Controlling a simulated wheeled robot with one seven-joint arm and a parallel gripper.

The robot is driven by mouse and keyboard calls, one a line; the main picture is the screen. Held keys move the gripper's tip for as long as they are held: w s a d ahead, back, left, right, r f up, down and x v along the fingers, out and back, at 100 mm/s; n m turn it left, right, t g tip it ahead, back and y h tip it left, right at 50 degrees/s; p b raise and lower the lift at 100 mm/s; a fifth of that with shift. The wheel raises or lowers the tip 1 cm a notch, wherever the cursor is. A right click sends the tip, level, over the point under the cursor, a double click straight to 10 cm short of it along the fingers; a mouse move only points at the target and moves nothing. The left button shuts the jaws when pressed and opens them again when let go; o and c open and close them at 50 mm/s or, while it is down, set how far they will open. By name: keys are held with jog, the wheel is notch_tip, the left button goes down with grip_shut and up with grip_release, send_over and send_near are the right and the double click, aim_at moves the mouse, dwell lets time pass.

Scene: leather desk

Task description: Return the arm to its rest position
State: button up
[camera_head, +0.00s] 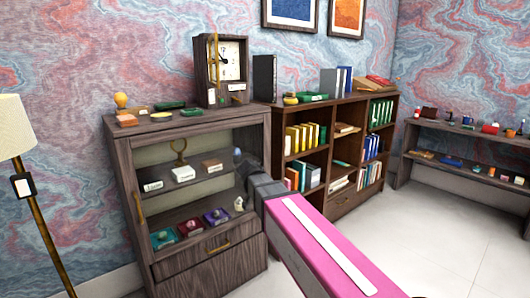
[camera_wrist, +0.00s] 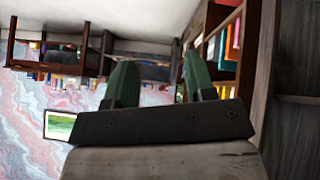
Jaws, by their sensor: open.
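My arm, pink with a white stripe, reaches from the lower right of the head view toward the right side of the dark wood display cabinet (camera_head: 190,205). My gripper (camera_head: 252,170) is at its far end, beside the cabinet's right edge; its fingers are hard to make out there. In the wrist view my gripper (camera_wrist: 160,85) shows two green fingers standing apart, with nothing seen between them. The wrist picture looks tilted or upside down, with dark wood panels close on its right side.
A bookcase (camera_head: 330,150) with several books stands right of the cabinet. A low shelf (camera_head: 470,135) with small objects is at the far right. A lamp (camera_head: 20,130) stands at the left. The pale floor (camera_head: 440,225) between bookcase and low shelf is clear.

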jog(key=s+d+f+n+g+y, duration=0.2)
jog(key=s+d+f+n+y, duration=0.1)
jog(key=s+d+f, duration=0.4)
jog(key=s+d+f+n+g+y, duration=0.2)
jog(key=s+d+f, duration=0.4)
jog(key=f, duration=0.8)
jog(key=d+n+y, duration=0.1)
jog(key=d+n, duration=0.1)
jog(key=d, duration=0.1)
jog(key=shift+s+y, duration=0.3)
jog(key=shift+s, duration=0.05)
jog(key=shift+o, duration=0.2)
jog(key=shift+d, duration=0.1)
